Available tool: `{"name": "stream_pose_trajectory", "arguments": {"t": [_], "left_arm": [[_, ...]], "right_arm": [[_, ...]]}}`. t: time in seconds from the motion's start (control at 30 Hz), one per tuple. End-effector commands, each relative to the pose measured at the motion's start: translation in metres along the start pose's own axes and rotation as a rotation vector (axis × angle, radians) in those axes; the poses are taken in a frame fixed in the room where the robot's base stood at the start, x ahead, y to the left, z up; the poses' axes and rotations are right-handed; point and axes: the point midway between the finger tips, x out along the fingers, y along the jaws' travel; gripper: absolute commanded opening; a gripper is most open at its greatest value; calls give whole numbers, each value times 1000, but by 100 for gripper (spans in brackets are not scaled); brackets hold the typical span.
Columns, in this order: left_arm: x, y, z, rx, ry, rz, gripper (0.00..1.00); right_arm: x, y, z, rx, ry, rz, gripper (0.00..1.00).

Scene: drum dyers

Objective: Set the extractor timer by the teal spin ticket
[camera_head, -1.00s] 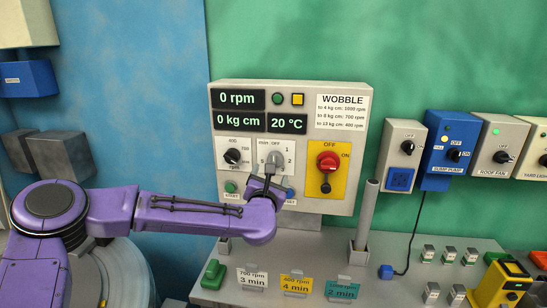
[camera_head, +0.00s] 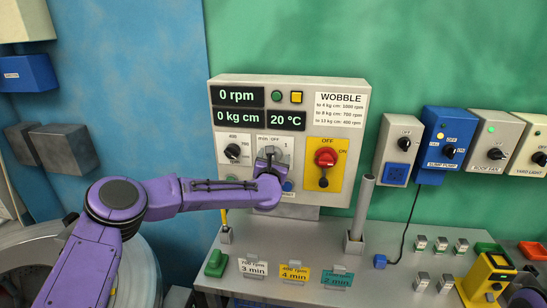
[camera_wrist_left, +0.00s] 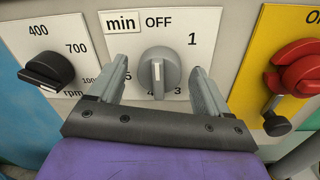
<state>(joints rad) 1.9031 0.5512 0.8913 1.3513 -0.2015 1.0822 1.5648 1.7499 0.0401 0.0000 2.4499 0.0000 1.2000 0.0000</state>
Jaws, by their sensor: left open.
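The grey timer knob (camera_wrist_left: 158,72) is on a white plate marked "min", OFF, 1, 3, 4 and 5. My left gripper (camera_head: 268,160) is open, with its fingers on either side of this knob in the left wrist view; whether they touch it is unclear. Which mark the knob points to is hard to tell. In the head view the gripper covers much of the timer plate (camera_head: 284,142). The teal spin ticket (camera_head: 338,279) stands on the bench below the panel and reads 2 min. My right gripper is not in view.
The black rpm knob (camera_wrist_left: 45,68) is left of the timer, and the red switch (camera_wrist_left: 297,68) on its yellow plate is right. White (camera_head: 253,268) and yellow (camera_head: 294,273) tickets stand beside the teal one. A grey post (camera_head: 361,210) rises at the right.

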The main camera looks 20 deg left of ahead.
Motion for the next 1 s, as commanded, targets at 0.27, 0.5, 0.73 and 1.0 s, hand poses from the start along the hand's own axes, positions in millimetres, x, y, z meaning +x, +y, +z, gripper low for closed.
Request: {"name": "stream_pose_trajectory", "arguments": {"t": [0.27, 0.5, 0.73, 1.0], "left_arm": [[0, 0, 0, 0, 0, 1, 22], [0, 0, -1, 16, -2, 2, 22], [0, -1, -3, 116, -9, 3, 22], [0, -2, -5, 344, -23, 6, 22]], "right_arm": [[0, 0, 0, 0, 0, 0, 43], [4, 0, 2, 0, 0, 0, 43], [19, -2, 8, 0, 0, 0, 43], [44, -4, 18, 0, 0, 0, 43]]}}
